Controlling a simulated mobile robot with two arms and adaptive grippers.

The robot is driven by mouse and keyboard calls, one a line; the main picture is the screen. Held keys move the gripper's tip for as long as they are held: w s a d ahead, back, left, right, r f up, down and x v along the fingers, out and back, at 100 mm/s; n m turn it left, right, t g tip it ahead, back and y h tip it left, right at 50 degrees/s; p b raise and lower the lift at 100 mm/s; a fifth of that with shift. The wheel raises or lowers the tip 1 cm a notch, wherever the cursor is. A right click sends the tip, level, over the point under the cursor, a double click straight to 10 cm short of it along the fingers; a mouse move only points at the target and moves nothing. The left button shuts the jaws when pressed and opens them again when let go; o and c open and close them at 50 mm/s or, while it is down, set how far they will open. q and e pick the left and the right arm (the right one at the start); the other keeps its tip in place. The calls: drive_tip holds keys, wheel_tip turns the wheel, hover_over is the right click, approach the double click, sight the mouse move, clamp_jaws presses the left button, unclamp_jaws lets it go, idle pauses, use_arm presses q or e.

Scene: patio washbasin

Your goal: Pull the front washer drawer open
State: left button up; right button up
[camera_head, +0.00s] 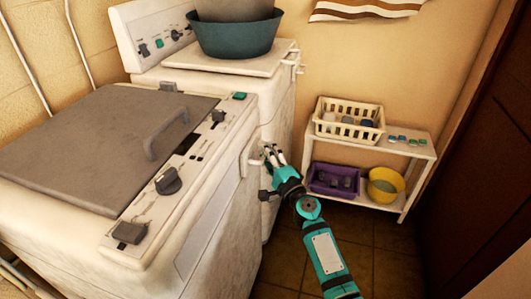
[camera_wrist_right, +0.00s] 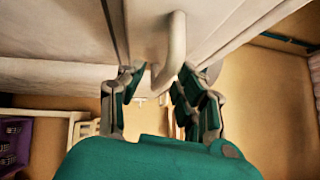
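The front washer (camera_head: 80,150) is a worn white machine with a grey lid and control knobs, at the left of the head view. A pale handle (camera_head: 248,157) sticks out of its upper right side; it also shows in the right wrist view as a curved bar (camera_wrist_right: 174,52). The drawer front looks flush with the washer, though its edges are hard to make out. My right gripper (camera_head: 270,155) is at this handle. In the right wrist view its fingers (camera_wrist_right: 160,100) are apart, one on each side of the handle's end. My left gripper is not in view.
A second washer (camera_head: 215,82) with a dark teal basin (camera_head: 235,37) on top stands behind. A white shelf (camera_head: 421,150) at the right holds a cream basket (camera_head: 348,120), a purple basket (camera_head: 320,180) and a yellow bucket (camera_head: 386,187). Tiled floor (camera_head: 380,250) is open in front.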

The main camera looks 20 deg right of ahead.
drive_tip(key=shift+w+r, duration=0.1)
drive_tip(key=shift+w, duration=0.3)
drive_tip(key=shift+c, duration=0.2)
clamp_jaws()
